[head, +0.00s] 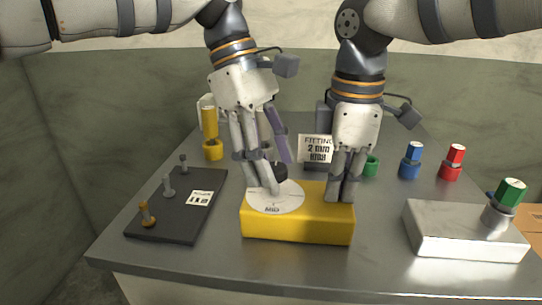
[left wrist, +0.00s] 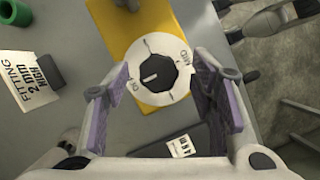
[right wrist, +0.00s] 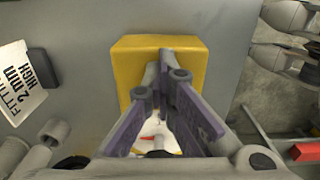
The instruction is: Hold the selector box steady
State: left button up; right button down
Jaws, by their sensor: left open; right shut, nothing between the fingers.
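The selector box is a yellow block (head: 297,228) on the grey table. A white dial plate (head: 270,203) marked MID covers the left part of its top. The black knob (left wrist: 157,74) stands at the dial's middle and is partly hidden in the head view. My left gripper (head: 274,176) is open over the dial, its fingers on either side of the knob in the left wrist view. My right gripper (head: 340,197) is shut and empty, pointing down at the right part of the box top (right wrist: 190,65). Whether its tips touch the top I cannot tell.
A dark board (head: 170,215) with several pegs lies left. A silver block (head: 465,232) with a green-capped fitting (head: 510,192) stands right. Yellow (head: 210,125), blue (head: 412,155) and red (head: 454,158) fittings and a sign (head: 316,149) reading "FITTING 2 mm HIGH" stand behind. The table front is clear.

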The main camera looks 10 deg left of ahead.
pick_arm(q)
jog(key=shift+f, duration=0.25)
jog(key=shift+w, duration=0.1)
jog(key=c, duration=1.1)
jog(key=shift+c, duration=0.2)
jog(key=m+g, duration=0.1)
jog(key=m, duration=0.2)
jog(key=m+g+y, duration=0.1)
jog(key=m, duration=0.1)
jog(key=shift+w+d+m, duration=0.1)
jog(key=shift+w+m, duration=0.05)
jog(key=shift+m, duration=0.25)
jog(key=m+y, duration=0.1)
jog(key=m, duration=0.1)
jog(key=m+y, duration=0.1)
jog(key=m, duration=0.1)
jog(key=shift+d+f+m+g, duration=0.1)
jog(key=shift+f+m+g, duration=0.1)
jog(key=shift+m+g, duration=0.2)
